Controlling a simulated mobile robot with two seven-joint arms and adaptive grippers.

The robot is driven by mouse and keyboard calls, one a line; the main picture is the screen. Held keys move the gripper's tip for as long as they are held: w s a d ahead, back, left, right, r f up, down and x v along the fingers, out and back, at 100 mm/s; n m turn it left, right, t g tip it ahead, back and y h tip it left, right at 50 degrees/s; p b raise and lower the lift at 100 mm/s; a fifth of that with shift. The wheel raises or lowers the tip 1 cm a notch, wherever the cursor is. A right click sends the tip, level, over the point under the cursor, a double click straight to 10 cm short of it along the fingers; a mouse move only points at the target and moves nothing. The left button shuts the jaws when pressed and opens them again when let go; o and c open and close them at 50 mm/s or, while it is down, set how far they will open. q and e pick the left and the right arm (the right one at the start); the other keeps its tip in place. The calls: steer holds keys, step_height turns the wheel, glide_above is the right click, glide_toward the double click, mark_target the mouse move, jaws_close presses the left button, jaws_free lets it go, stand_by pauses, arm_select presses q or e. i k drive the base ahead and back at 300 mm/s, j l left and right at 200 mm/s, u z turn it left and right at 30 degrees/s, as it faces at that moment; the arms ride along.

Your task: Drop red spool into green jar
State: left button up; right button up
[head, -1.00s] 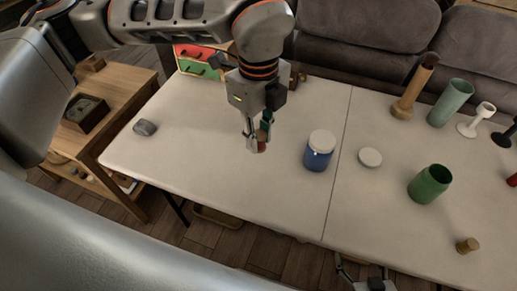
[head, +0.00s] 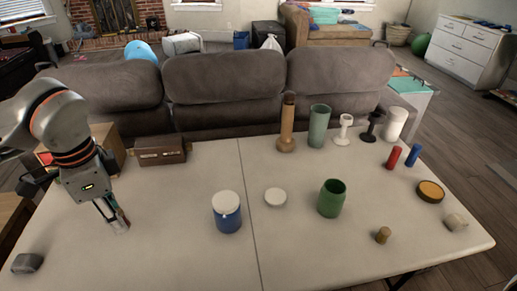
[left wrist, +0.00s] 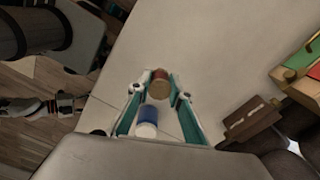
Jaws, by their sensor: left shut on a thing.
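My left gripper (head: 117,226) is shut on the red spool, low over the left part of the table. In the left wrist view the red spool (left wrist: 160,84) sits between the fingertips, its brown round end facing the camera; in the head view the fingers mostly hide it. The green jar (head: 331,199) stands upright and open on the table, well to the right of my left gripper. My right gripper is outside the head view; what seems to be part of my right arm (left wrist: 45,107) shows small at the left of the left wrist view, its fingers unclear.
Between gripper and jar stand a blue jar (head: 227,213) with a white lid and a loose white disc (head: 275,197). A tall green vase (head: 319,127) and a brown one (head: 287,125) stand behind. A wooden cork-like piece (head: 383,235) lies to the jar's right.

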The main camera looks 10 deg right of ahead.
mark_target(332, 210)
steer(key=l+z, duration=0.3)
steer(key=i+l+z, duration=0.25)
steer(key=l, duration=0.15)
steer(key=l+z, duration=0.3)
steer(key=i+l+z, duration=0.25)
steer(key=k+l, duration=0.05)
steer(key=l, duration=0.05)
